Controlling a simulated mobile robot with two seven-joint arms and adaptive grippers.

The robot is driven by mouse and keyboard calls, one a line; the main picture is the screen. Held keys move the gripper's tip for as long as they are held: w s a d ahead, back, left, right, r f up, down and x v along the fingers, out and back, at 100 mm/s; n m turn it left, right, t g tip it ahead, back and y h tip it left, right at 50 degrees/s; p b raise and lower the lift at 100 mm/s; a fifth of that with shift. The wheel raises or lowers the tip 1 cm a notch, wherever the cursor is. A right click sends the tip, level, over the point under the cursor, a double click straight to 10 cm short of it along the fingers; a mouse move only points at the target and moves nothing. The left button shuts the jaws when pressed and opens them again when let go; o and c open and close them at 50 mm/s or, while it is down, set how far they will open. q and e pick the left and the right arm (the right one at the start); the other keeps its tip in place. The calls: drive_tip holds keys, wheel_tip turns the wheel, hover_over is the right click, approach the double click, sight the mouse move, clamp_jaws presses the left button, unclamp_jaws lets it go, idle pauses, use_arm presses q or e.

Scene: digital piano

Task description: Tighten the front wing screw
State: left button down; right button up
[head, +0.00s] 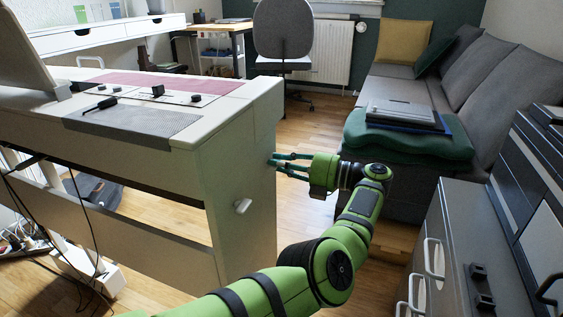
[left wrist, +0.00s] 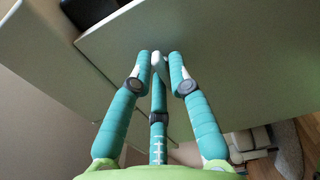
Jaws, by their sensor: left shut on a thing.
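The piano (head: 225,170) stands at the left, with its cream end panel towards my arm. One white wing screw (head: 243,205) sticks out of the panel's nearer part, clear of my gripper. My left gripper (head: 272,160) is at the panel's far edge, its teal fingers pointing at the panel. In the left wrist view the fingertips (left wrist: 160,58) are closed around a small pale piece, the front wing screw (left wrist: 157,63), against the panel's face. The fingers hide most of this screw, so its angle cannot be told. My right gripper is not in view.
A grey drawer cabinet (head: 455,250) with handles stands at the right. A sofa (head: 400,82) with a green cushion (head: 395,140) lies behind my arm. Cables (head: 70,215) hang at the piano's left. Wooden floor is open beyond the panel.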

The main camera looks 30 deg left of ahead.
sight(269, 130)
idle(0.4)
use_arm(q)
drive_tip(key=c, duration=1.2)
unclamp_jaws()
drive_tip(key=shift+r, duration=0.1)
drive_tip(key=shift+o, duration=0.5)
drive_tip(key=r, duration=0.7)
drive_tip(key=shift+w+a+r, duration=0.2)
drive_tip(key=shift+w+r, duration=0.05)
drive_tip(key=shift+w, duration=0.05)
drive_tip(key=r, duration=0.2)
drive_tip(key=s, duration=0.1)
drive_tip(key=shift+d+r, duration=0.35)
drive_tip(key=shift+r, duration=0.05)
drive_tip(key=shift+c, duration=0.6)
drive_tip(key=shift+w+a+f, duration=0.15)
drive_tip(key=shift+w, duration=0.1)
